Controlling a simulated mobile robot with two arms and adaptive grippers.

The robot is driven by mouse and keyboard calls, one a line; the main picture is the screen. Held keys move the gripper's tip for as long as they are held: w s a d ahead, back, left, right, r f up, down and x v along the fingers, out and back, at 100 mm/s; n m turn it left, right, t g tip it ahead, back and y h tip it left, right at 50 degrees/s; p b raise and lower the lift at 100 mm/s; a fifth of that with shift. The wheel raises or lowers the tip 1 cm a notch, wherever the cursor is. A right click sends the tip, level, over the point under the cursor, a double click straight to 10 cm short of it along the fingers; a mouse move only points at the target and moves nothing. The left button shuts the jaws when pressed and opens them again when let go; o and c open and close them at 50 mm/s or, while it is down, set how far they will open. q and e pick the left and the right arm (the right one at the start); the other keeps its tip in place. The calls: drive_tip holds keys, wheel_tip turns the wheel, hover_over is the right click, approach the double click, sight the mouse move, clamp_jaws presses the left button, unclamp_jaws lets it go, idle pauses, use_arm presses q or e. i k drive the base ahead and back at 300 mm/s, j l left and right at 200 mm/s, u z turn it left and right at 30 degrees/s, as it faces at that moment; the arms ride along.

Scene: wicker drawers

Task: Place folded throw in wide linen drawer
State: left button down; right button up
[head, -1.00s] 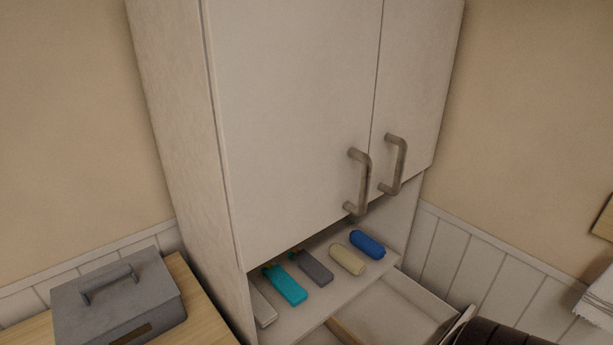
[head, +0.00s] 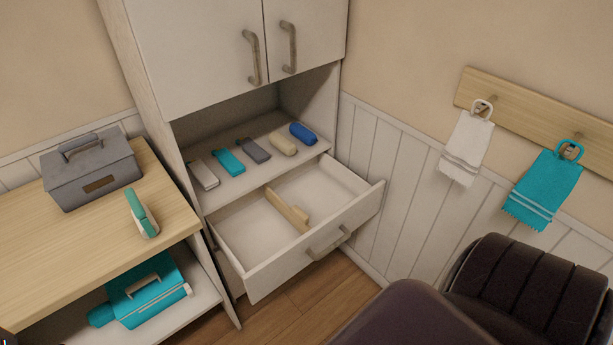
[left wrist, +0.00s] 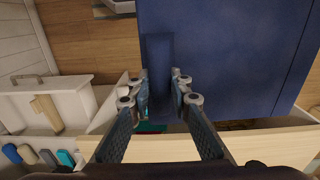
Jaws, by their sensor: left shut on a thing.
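A large, flat, dark blue thing, which looks like the folded throw (left wrist: 235,60), fills the upper right of the left wrist view. My left gripper (left wrist: 160,84) is shut on a narrow blue part at its near edge. The throw and this gripper do not show in the head view. The wide drawer (head: 285,264) stands pulled out of the white cabinet in the head view. A wooden divider (head: 287,210) splits its inside, and both compartments look empty. The drawer also shows at the left of the left wrist view (left wrist: 70,88). My right gripper is not in view.
Several small cases (head: 255,151) lie on the shelf above the drawer. A wooden-topped bench (head: 60,245) with a grey toolbox (head: 92,172) stands left. Towels (head: 545,190) hang at the right. Dark brown padded shapes (head: 510,285) fill the lower right. Floor shows below the drawer.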

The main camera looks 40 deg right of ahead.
sight(319, 203)
drive_tip(key=l+z, duration=0.15)
drive_tip(key=z, duration=0.25)
drive_tip(key=i+l+z, duration=0.1)
drive_tip(key=z, duration=0.25)
drive_tip(key=l+z, duration=0.15)
drive_tip(key=z, duration=0.25)
drive_tip(key=i+l, duration=0.15)
drive_tip(key=i, duration=0.3)
drive_tip(key=i+l, duration=0.2)
drive_tip(key=i, duration=0.2)
drive_tip(key=i+l, duration=0.15)
drive_tip(key=i, duration=0.3)
